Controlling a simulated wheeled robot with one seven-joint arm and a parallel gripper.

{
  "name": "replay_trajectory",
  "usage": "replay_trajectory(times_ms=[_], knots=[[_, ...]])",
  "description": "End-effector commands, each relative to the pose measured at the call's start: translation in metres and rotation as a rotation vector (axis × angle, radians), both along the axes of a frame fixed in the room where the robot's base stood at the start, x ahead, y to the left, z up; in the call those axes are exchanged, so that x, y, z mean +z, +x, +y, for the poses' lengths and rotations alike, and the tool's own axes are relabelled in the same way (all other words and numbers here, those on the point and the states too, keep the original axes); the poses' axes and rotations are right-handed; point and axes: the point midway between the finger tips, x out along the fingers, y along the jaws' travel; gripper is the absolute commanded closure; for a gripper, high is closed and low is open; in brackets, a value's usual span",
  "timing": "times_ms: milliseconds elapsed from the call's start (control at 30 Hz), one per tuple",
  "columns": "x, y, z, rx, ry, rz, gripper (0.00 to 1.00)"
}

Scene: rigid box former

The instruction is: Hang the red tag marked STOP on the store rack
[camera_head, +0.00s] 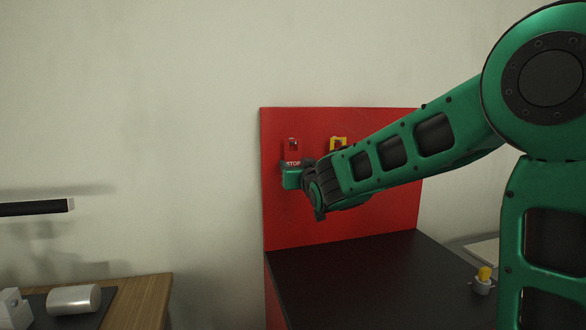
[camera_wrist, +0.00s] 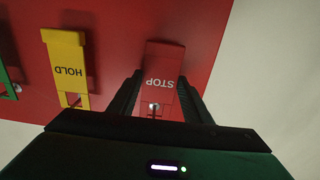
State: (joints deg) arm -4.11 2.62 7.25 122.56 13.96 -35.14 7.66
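The red tag marked STOP (camera_head: 292,152) is upright against a red board in the head view, with a dark hole near its top. In the wrist view, the tag (camera_wrist: 163,62) appears upside down, with a pale peg end at its hole. My gripper (camera_head: 292,172) is at the lower part of the tag in the head view. In the wrist view, the two dark fingers of my gripper (camera_wrist: 161,76) flank the tag, tips close to its edges. I cannot tell whether they press on it.
The red board (camera_head: 300,220) stands behind a black top (camera_head: 360,275). A yellow HOLD tag (camera_wrist: 66,62) hangs beside the STOP tag, with a green tag (camera_wrist: 6,80) beyond it. A yellow-topped object (camera_head: 484,280) is at right. A wooden table (camera_head: 145,295) holds a metal cylinder (camera_head: 73,299).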

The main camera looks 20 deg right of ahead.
Motion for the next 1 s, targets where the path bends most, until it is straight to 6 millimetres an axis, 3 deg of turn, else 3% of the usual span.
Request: replay_trajectory(times_ms=[467, 1000], knots=[[0.000, -0.007, -0.002, -0.001, 0.000, 0.000, 0.40], [0.004, -0.091, -0.009, -0.001, 0.000, -0.002, 0.40]])
